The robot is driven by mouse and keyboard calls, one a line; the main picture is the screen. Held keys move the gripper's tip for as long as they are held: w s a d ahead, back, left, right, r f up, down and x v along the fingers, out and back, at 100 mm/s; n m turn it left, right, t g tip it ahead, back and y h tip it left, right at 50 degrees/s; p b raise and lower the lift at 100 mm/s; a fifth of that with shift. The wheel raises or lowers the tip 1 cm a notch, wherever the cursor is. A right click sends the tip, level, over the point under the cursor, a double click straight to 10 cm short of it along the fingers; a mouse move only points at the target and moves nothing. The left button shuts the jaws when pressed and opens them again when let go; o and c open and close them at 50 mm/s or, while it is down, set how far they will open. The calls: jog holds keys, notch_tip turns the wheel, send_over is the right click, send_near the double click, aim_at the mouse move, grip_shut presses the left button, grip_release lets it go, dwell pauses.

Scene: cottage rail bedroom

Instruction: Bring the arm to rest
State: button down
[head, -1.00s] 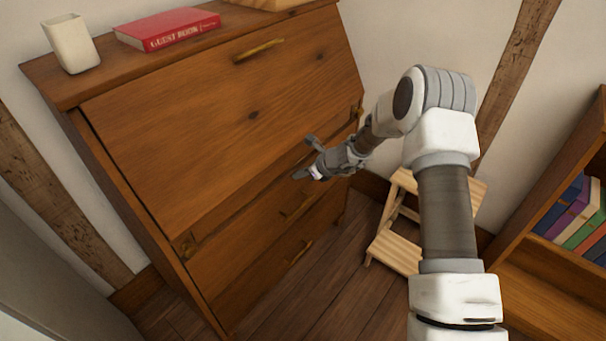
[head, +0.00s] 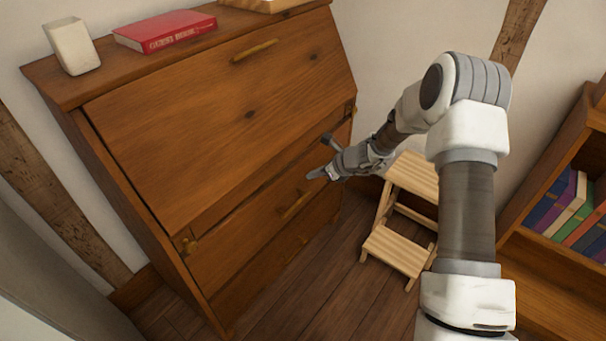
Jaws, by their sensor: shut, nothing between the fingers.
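My gripper (head: 318,172) is in the middle of the head view, at the end of my arm, in front of the wooden bureau (head: 225,115). It is shut and holds nothing. Its fingers point left, toward the bureau's drawer fronts. I cannot tell the exact gap between the fingertips and the wood. The bureau's large upper panel is closed, with a brass handle (head: 254,50) near its top. A drawer handle (head: 295,206) shows below my gripper.
A wooden step stool (head: 398,250) stands on the floor below my arm. A bookshelf (head: 550,275) with several books is at the right. A white cup (head: 72,46) and a red book (head: 164,31) sit on the bureau top. Floor between bureau and stool is clear.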

jog(key=s+d+r+n+g+h+p, duration=0.1)
jog(key=s+d+r+n, duration=0.1)
jog(key=s+r+n, duration=0.8)
jog(key=s+d+r+n+h, duration=0.15)
jog(key=s+r+n, duration=0.35)
jog(key=r, duration=1)
jog(key=s+d+r+n+h, duration=0.2)
jog(key=s+d+n, duration=0.1)
jog(key=s, duration=0.4)
jog(key=s+d+r+n+t+h, duration=0.1)
jog(key=s+d+r+n, duration=0.2)
jog(key=s, duration=0.4)
jog(key=s+d+r+n+h, duration=0.2)
jog(key=s+d+n, duration=0.2)
jog(key=s, duration=0.4)
notch_tip(320, 180, up, 15)
jog(key=p, duration=1.5)
jog(key=shift+s, duration=0.15)
jog(key=shift+r, duration=0.1)
